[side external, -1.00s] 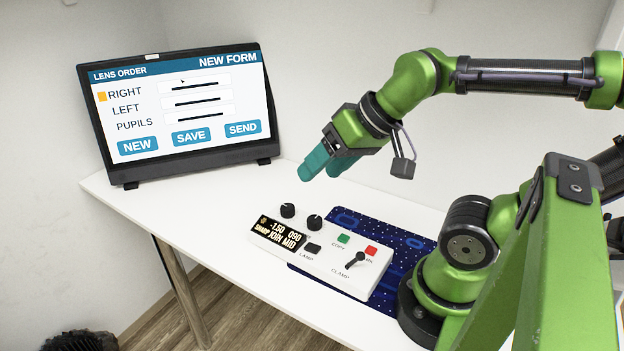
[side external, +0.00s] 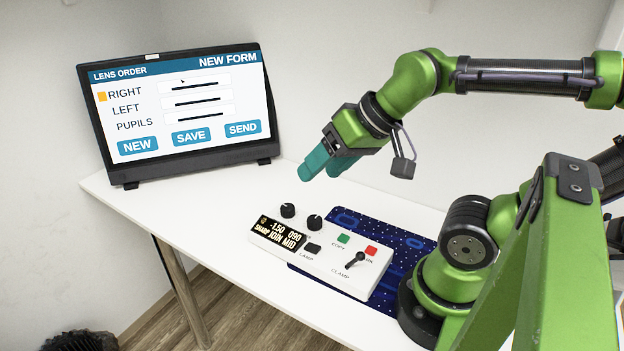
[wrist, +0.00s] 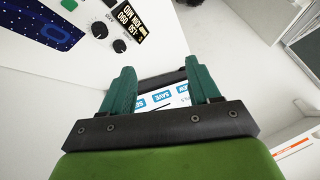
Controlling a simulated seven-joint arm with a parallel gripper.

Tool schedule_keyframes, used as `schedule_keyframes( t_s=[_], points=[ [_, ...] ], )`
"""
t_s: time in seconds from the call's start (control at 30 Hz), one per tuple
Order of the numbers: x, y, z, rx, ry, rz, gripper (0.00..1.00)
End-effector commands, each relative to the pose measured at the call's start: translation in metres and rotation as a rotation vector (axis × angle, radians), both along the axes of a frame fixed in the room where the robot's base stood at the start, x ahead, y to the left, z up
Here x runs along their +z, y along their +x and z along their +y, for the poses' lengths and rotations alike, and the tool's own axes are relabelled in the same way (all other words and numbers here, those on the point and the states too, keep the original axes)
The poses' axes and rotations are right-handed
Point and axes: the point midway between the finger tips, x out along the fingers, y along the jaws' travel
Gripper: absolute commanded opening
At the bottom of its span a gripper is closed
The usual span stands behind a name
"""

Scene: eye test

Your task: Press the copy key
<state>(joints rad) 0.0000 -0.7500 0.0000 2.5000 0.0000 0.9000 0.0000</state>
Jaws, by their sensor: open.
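In the wrist view the green key (wrist: 69,4) shows at the top edge, partly cut off. The white control box (side external: 330,264) lies partly on a dark blue mat. My gripper (side external: 320,170) is open and empty, in the air above and behind the box, apart from it. Its teal fingers (wrist: 162,92) point toward the monitor in the wrist view.
The box also carries a red key (side external: 371,251), a black clamp lever (side external: 355,260), a black lamp switch (side external: 313,247), two black knobs (side external: 288,210) and a lit display (side external: 278,234). A monitor (side external: 180,105) showing a lens order form stands at the back left. The white table (side external: 190,215) is clear between them.

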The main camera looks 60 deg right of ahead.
Motion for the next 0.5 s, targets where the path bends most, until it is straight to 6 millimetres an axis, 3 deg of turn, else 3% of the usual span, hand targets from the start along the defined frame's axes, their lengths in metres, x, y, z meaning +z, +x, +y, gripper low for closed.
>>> schedule_keyframes(
  t_s=[0.13, 0.5],
  points=[
    [0.0000, 0.0000, 0.0000, 0.000, 0.000, 0.000, 0.61],
    [0.0000, 0.0000, 0.0000, 0.000, 0.000, 0.000, 0.05]
  ],
)
